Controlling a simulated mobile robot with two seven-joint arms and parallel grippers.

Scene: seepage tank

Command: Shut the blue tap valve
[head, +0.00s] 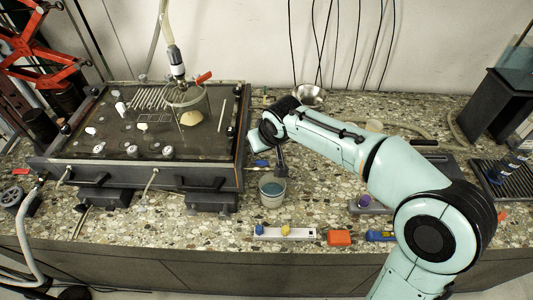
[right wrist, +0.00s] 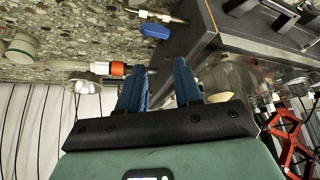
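The blue tap valve (right wrist: 155,32) sits on a short metal pipe at the tank's side, near the top of the right wrist view. In the head view its blue handle (head: 261,163) shows low beside the tank (head: 140,178), close to my right wrist. I cannot tell whether the valve is open. My right gripper (right wrist: 160,72) is open, its two dark blue fingers apart with nothing held. In the right wrist view the blue handle lies beyond the fingertips, apart from them. My left gripper is not in view.
A cup of bluish liquid (head: 272,192) stands right of the tank, near the tap. An orange-red fitting (right wrist: 118,68) is close to one finger in the right wrist view. A white strip with knobs (head: 285,233) and a red block (head: 339,238) lie at the counter front.

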